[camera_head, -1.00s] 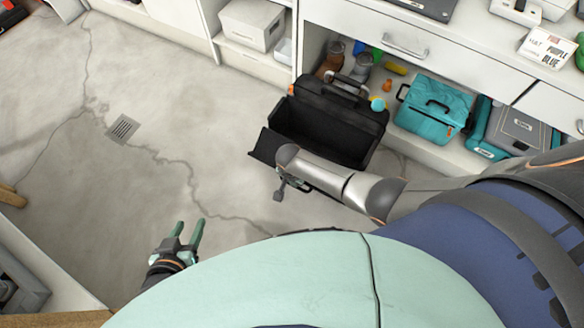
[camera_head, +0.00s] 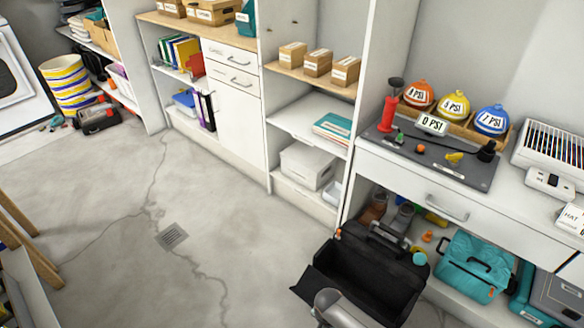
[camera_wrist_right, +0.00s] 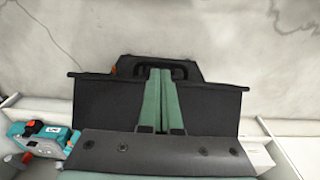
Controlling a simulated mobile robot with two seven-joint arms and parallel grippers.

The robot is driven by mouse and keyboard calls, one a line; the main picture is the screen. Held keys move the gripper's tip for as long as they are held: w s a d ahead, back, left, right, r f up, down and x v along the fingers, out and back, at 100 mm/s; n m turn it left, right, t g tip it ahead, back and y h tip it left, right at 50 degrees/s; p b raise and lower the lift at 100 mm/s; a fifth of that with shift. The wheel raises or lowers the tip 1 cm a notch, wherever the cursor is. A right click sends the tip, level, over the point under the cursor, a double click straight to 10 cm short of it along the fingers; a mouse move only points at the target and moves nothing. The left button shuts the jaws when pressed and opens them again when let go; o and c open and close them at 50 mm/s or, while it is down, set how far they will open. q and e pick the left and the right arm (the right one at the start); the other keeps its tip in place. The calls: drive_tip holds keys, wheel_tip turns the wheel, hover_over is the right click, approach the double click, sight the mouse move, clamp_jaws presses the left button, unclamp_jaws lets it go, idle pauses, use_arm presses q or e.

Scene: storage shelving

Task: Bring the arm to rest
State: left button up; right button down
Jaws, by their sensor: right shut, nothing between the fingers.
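My right gripper (camera_wrist_right: 159,76) shows in the wrist view with its two green fingers pressed together and nothing between them. Its fingers lie in front of an open black toolbox (camera_wrist_right: 105,100), whose handle is just past the tips. I cannot tell whether they touch it. In the head view the toolbox (camera_head: 372,270) stands open on the floor at the lower right, by the shelving. A grey link of my right arm (camera_head: 335,308) is in front of it at the bottom edge; the right gripper is hidden there. My left gripper is out of view.
A teal bag (camera_head: 473,268) is on the low shelf right of the toolbox. A counter with a grey mat (camera_head: 435,150) is above. White shelving lines the back. The floor (camera_head: 110,200) is clear around the drain (camera_head: 172,236). A wooden leg (camera_head: 30,245) stands at left.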

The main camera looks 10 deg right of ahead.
drive_tip(key=s+a+r+n+t+y+p, duration=0.3)
drive_tip(key=s+a+r+n+p, duration=0.15)
drive_tip(key=r, duration=0.25)
drive_tip(key=s+d+r+n+t+p, duration=0.2)
drive_tip(key=r+n, duration=0.2)
drive_tip(key=r, duration=0.4)
drive_tip(key=s+d+r+n+t+p, duration=0.2)
drive_tip(key=s+r+n+t, duration=0.1)
drive_tip(key=r, duration=0.6)
drive_tip(key=shift+r+n+t, duration=0.15)
drive_tip(key=shift+n+t, duration=0.15)
drive_tip(key=shift+n, duration=0.25)
drive_tip(key=shift+s+d, duration=0.1)
